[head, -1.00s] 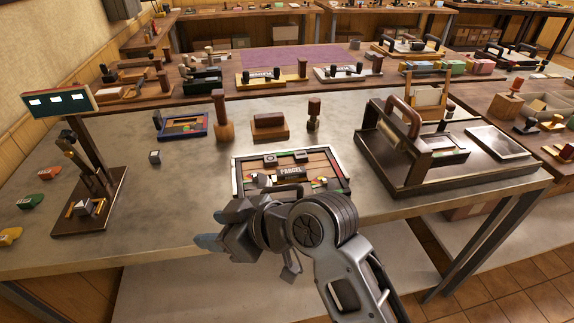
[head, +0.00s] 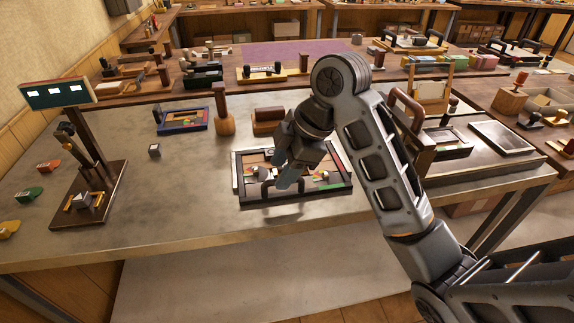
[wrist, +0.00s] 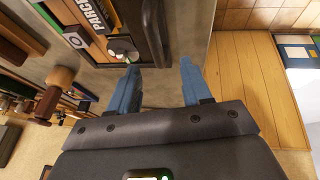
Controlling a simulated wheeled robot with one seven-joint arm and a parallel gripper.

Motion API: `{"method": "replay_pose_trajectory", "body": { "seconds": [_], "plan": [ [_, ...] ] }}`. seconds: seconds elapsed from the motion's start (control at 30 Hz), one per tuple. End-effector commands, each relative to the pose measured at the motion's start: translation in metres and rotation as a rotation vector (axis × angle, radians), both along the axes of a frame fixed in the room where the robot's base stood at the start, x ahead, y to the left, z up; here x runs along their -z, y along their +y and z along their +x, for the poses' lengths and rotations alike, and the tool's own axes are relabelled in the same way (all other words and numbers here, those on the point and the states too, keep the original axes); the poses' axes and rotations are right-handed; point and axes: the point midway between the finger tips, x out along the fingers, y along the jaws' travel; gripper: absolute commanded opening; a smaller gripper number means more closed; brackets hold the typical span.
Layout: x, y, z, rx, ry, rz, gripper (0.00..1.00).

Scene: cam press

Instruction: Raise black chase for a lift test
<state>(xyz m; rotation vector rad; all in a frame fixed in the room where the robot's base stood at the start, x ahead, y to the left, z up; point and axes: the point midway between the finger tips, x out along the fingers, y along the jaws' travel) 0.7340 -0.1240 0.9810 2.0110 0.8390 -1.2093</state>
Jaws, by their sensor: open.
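The black chase (head: 318,193) lies flat on the grey table near its front edge. It frames wooden blocks and coloured pieces. My arm and gripper hide part of the chase.
A blue-framed tray (head: 184,120), a wooden-handled stamp (head: 222,110) and a brown block (head: 268,120) stand behind. A scale-like stand with a display (head: 57,93) is at left. A dark press (head: 480,172) is at right.

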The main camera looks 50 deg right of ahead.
Motion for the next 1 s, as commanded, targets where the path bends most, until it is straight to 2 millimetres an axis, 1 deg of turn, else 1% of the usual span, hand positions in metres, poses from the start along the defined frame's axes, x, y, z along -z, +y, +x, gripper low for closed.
{"method": "replay_pose_trajectory", "body": {
  "seconds": [0.03, 0.07, 0.2, 0.33, 0.5, 0.77, 1.0],
  "plan": [
    [0.012, 0.003, 0.003, -0.003, 0.002, 0.003, 0.48],
    [0.013, 0.003, 0.004, -0.001, 0.002, 0.004, 0.48],
    [0.031, 0.007, 0.012, 0.000, 0.002, 0.003, 0.48],
    [0.043, 0.009, 0.017, 0.001, 0.001, 0.003, 0.48],
    [0.050, 0.011, 0.020, 0.001, 0.001, 0.002, 0.48],
    [0.051, 0.011, 0.021, 0.001, -0.001, 0.002, 0.48],
    [0.051, 0.011, 0.021, 0.001, -0.002, 0.001, 0.26]
  ]
}}
